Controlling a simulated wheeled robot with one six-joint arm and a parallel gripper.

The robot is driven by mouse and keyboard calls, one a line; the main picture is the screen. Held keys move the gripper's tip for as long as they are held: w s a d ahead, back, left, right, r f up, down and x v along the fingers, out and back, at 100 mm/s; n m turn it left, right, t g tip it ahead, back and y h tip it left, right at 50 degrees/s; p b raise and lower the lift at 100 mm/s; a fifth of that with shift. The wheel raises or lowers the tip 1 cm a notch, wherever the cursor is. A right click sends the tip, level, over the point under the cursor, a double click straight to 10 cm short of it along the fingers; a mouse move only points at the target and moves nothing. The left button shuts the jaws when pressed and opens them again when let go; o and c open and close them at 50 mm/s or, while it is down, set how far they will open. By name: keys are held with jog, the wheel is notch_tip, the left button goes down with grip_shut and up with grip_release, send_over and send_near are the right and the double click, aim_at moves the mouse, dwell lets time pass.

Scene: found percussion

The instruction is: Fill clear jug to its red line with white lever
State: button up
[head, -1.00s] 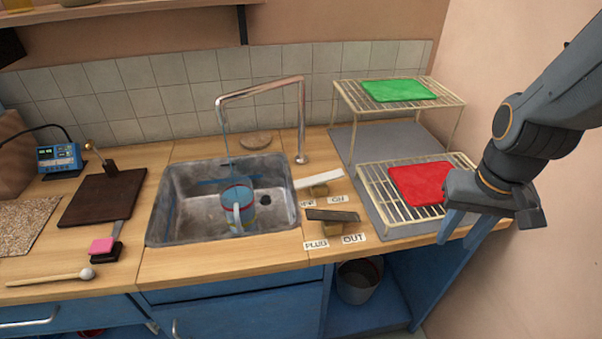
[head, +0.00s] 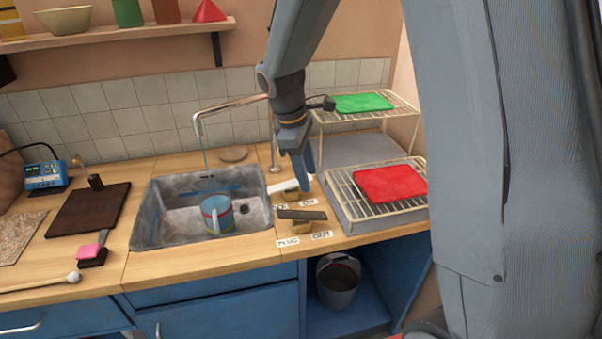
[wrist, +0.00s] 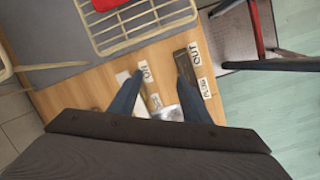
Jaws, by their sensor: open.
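The clear jug (head: 216,218) stands upright in the sink, bluish, with a red line near its top; its water level is too small to tell. A thin pale stream seems to run from the tap spout (head: 197,117) down towards it. The white lever (head: 283,188) lies on its wooden block right of the sink; it also shows in the wrist view (wrist: 122,77), partly behind a finger. My gripper (head: 308,186) is open and empty, pointing down just by the white lever's right end; I cannot tell if they touch. Its spread fingers show in the wrist view (wrist: 160,72).
A dark lever (head: 302,214) marked PLUG and OUT sits close in front of the white one. A wire rack with a red mat (head: 390,184) and a raised rack with a green mat (head: 361,103) stand to the right. A bucket (head: 338,283) stands below the counter.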

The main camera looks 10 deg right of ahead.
aim_at(290, 184)
jog(key=w+n, duration=0.2)
jog(key=w+a+n+h, duration=0.1)
jog(key=w, duration=0.2)
jog(key=w+n, duration=0.2)
jog(key=shift+w+a+r+n+h, duration=0.25)
jog(key=shift+w+a+n+h, duration=0.05)
jog(key=shift+w+a+h, duration=0.1)
jog(key=shift+w+d+f+p, duration=0.1)
jog(key=shift+d+f+p, duration=0.1)
jog(key=shift+p, duration=0.15)
jog(key=shift+p+x, duration=1)
jog(key=shift+x, duration=2.55)
jog(key=c, duration=1)
jog(key=shift+a, duration=0.1)
jog(key=shift+c, duration=0.2)
jog(key=shift+a+h+b, duration=0.15)
jog(key=shift+h+b, duration=0.2)
jog(key=shift+h, duration=0.15)
jog(key=shift+r+h, duration=0.2)
jog(key=shift+h, duration=0.1)
